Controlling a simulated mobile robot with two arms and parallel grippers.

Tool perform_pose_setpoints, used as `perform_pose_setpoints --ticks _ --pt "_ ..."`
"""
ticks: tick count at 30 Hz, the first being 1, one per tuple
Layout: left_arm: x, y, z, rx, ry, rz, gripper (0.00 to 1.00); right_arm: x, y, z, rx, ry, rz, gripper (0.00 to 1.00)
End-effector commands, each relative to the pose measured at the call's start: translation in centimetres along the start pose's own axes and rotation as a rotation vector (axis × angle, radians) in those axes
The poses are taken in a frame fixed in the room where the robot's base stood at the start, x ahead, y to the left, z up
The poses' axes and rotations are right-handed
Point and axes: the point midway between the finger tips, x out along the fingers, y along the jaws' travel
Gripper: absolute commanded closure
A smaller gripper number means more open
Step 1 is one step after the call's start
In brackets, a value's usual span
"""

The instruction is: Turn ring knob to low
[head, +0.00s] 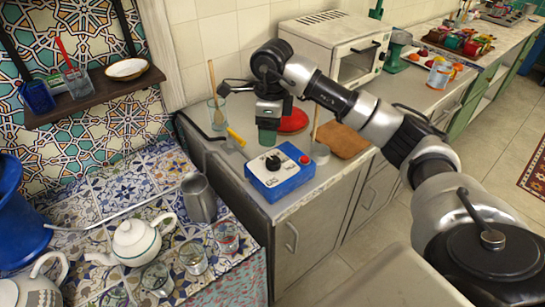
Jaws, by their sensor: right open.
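A blue control box (279,177) with a white top stands near the front left corner of the grey counter. A black round knob (273,162) sits on its top, with a red button (304,159) to the right. The knob's marks are too small to read. My right gripper (269,118) is open, above and behind the box, apart from the knob. A dark green object (267,135) shows just under it; I cannot tell whether they touch. My left gripper is not in view.
A glass with a wooden stick (217,112) stands left of the gripper. A small cup with a stick (320,152) and a brown board (342,140) lie to the right. A white toaster oven (330,45) is behind. A tiled table with a white teapot (135,240) is at left.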

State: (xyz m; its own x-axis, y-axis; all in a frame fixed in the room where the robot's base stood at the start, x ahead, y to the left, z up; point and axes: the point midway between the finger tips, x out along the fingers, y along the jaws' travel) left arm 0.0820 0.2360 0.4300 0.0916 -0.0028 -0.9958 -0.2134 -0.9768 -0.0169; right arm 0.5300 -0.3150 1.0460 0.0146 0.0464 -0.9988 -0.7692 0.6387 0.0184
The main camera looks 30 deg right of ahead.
Motion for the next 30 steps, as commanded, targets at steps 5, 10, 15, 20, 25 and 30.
perform_pose_setpoints --ticks 5,10,15,20,25,30 --pt "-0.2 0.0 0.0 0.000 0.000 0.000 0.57 0.2 -0.7 -1.1 0.016 0.052 -0.020 0.31" --pt "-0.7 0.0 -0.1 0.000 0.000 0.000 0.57 2.9 -0.6 -1.2 0.015 0.052 -0.016 0.31" --pt "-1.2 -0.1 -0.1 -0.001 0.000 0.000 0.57 6.2 -0.6 -1.3 0.015 0.049 -0.014 0.31" --pt "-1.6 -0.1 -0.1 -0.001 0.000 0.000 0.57 8.6 -0.7 -1.4 0.015 0.047 -0.016 0.31" --pt "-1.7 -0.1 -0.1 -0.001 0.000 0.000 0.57 10.0 -0.7 -1.4 0.013 0.045 -0.017 0.31" --pt "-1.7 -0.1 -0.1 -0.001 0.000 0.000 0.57 10.3 -0.8 -1.4 0.014 0.045 -0.018 0.31"
